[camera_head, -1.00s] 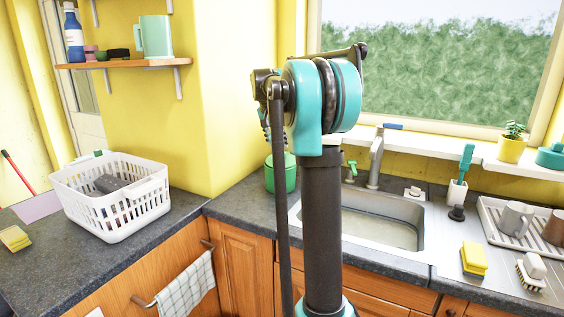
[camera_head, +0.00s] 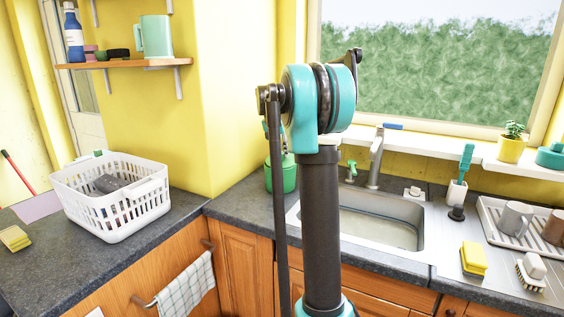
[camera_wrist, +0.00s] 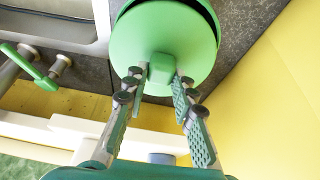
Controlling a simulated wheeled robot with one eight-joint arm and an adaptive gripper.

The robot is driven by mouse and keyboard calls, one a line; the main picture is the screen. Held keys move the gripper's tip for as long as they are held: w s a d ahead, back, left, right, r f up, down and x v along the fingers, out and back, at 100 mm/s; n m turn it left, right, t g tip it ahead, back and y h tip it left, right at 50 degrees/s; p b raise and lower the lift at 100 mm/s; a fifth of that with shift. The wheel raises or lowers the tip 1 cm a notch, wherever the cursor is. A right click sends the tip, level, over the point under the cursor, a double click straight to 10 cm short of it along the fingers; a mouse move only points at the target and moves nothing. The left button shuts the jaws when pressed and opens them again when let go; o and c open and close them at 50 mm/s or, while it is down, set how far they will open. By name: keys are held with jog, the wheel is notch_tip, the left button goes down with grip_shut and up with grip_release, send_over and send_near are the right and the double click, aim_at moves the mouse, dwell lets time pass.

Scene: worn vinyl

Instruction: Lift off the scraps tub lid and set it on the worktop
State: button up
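The green scraps tub (camera_head: 283,180) stands on the worktop (camera_head: 240,206) in the corner left of the sink, partly hidden by my arm in the head view. Its round green lid (camera_wrist: 190,35) with a small block-shaped knob (camera_wrist: 161,68) fills the top middle of the wrist view. A dark crescent shows along the lid's far edge; I cannot tell whether it is a gap or a seal. My gripper (camera_wrist: 158,80) has one fingertip on each side of the knob, very close to it. I cannot tell whether the fingers press on it.
The sink (camera_head: 380,225) and tap (camera_head: 376,160) are right of the tub. A yellow wall rises close behind the tub.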

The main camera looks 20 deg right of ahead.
grip_shut()
jog(key=shift+r, duration=0.15)
